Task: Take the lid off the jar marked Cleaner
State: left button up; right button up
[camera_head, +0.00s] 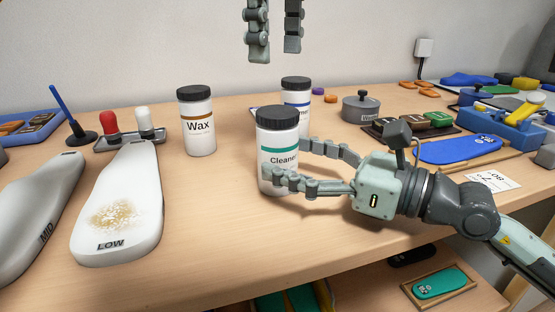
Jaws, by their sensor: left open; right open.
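The jar marked Cleaner (273,158) is white with a teal band and stands upright on the wooden table. Its dark lid (277,117) is on top. My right gripper (288,170) is open, with its fingers around the jar's lower body, one in front and one behind; I cannot tell whether they touch it. My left gripper (273,52) is open and empty, pointing down, high above the Cleaner jar and its lid. Its upper part is cut off by the top edge of the view.
A jar marked Wax (199,133) stands to the left, and another white jar (299,98) is close behind the Cleaner jar. A grey lidded pot (361,107) stands at the back right. The table front centre is clear.

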aim_at(275, 153)
jog(key=shift+x, duration=1.75)
jog(key=shift+d, duration=0.1)
grip_shut()
